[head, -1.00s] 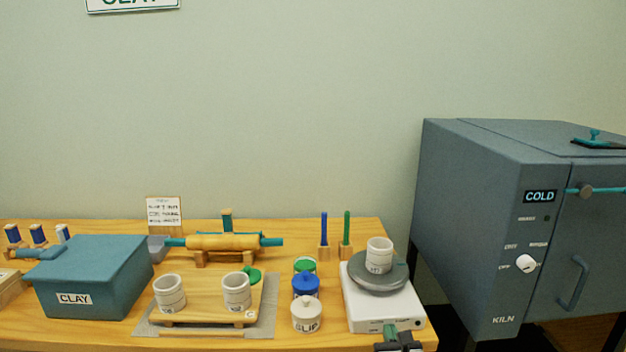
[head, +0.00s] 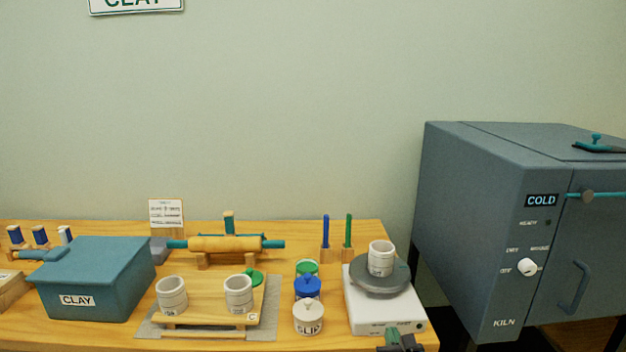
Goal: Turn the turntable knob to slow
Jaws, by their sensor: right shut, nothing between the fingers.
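The turntable (head: 362,312) is a white box with a grey round wheel head (head: 398,285) on top, at the right end of the table. A pale ringed cup (head: 381,258) stands upright on the wheel head. The turntable's front face carries small markings; its knob is not clearly visible, and my right gripper is in front of the right part of that face. My right gripper (head: 400,341) is at the bottom edge of the head view, shut and empty, partly cut off by the frame. My left gripper is not in view.
The blue-grey kiln (head: 470,220) stands right of the table, with its own white knob (head: 527,267). Left of the turntable are lidded jars (head: 308,318), a board with two cups (head: 205,312), a rolling pin (head: 225,243) and a clay box (head: 95,280).

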